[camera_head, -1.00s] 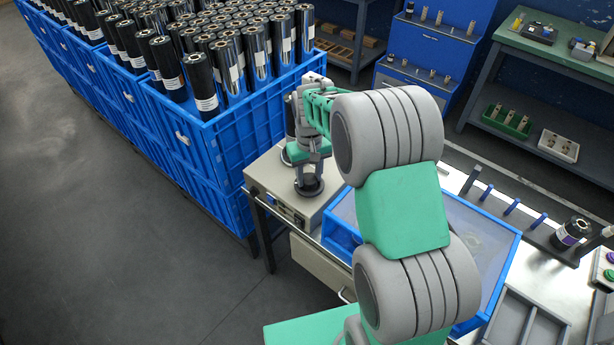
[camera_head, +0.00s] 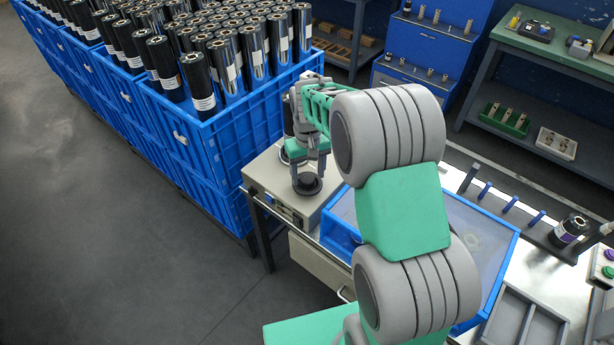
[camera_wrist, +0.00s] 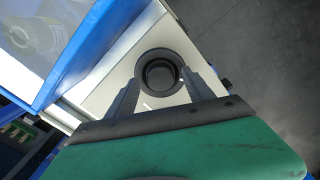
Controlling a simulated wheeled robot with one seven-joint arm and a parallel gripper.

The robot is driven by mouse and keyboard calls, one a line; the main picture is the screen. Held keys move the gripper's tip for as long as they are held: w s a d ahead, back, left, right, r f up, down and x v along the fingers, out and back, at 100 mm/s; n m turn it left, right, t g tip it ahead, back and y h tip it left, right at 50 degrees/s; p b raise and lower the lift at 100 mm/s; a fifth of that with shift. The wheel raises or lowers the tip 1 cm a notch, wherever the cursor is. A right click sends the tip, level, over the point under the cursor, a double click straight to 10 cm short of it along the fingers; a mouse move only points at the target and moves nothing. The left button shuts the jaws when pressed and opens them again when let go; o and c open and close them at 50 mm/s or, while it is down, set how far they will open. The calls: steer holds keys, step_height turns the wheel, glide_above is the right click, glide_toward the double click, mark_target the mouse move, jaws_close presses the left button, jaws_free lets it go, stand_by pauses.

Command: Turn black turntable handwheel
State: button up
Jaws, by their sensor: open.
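The black turntable handwheel (camera_head: 307,185) is a small round black knob on top of a beige machine box (camera_head: 268,180). My gripper (camera_head: 308,172) is over it, pointing down, with its fingers apart. In the wrist view the handwheel (camera_wrist: 160,56) shows as a dark ring with a round recess. The two grey fingers of my gripper (camera_wrist: 160,76) stand open on either side of it. I cannot tell whether either finger touches it.
Blue crates (camera_head: 215,150) full of black and silver rolls stand left of the machine box. A blue-rimmed tray (camera_head: 430,318) lies to the right, partly behind my arm. A roll with a label (camera_head: 568,230) and blue pegs are farther right.

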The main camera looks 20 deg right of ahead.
mark_target(308, 179)
step_height(308, 179, up, 7)
steer(key=shift+f+b, duration=0.15)
steer(key=shift+b, duration=0.2)
steer(key=s+r+m+t, duration=0.1)
steer(key=s+r+t, duration=0.2)
steer(key=s, duration=1.7)
step_height(308, 179, up, 2)
steer(key=shift+a+r, duration=0.15)
steer(key=shift+a, duration=0.25)
stand_by(1.0)
